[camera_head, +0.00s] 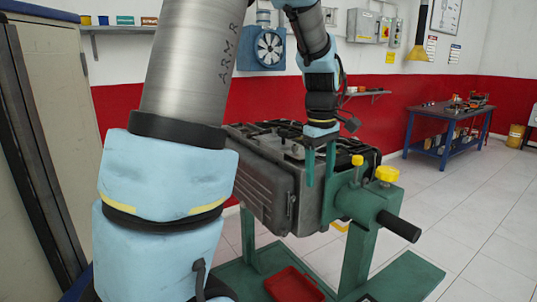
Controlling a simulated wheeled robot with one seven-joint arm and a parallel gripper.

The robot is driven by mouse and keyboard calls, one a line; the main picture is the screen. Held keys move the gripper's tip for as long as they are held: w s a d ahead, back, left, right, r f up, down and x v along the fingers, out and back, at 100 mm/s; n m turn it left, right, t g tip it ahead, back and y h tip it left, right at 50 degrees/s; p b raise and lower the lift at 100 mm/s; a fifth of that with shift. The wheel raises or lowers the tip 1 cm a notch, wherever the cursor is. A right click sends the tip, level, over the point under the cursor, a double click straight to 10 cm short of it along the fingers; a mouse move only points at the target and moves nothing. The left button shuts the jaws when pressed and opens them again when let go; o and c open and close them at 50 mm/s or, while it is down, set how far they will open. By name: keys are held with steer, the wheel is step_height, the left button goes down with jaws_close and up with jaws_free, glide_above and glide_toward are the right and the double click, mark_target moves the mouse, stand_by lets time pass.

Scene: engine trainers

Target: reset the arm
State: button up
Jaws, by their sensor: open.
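My arm fills the left and centre of the head view and reaches over to my gripper (320,163). My gripper points down with two green fingers spread apart and nothing seen between them. It is in front of the right part of an engine block (265,190) on a green stand (357,205). Whether the fingers touch the engine or stand cannot be told from this one view. Part of the engine is hidden behind my arm.
The stand has yellow knobs (387,174) and a black handle (398,226) sticking out right. A red tray (293,285) lies on its base. A blue workbench (447,130) stands at the back right. A beige cabinet (50,120) is at left. Tiled floor at right is clear.

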steer(key=s+a+f+m, duration=0.2)
steer(key=s+a, duration=0.1)
steer(key=a, duration=0.3)
steer(key=s+a+f+m, duration=0.3)
steer(key=a, duration=0.4)
steer(key=s+a+f+m+t, duration=0.1)
steer(key=s+a+f+m, duration=0.1)
steer(key=a, duration=0.4)
steer(key=shift+s+a+f+m, duration=0.15)
steer(key=shift+s+f+m, duration=0.3)
steer(key=shift+s, duration=0.35)
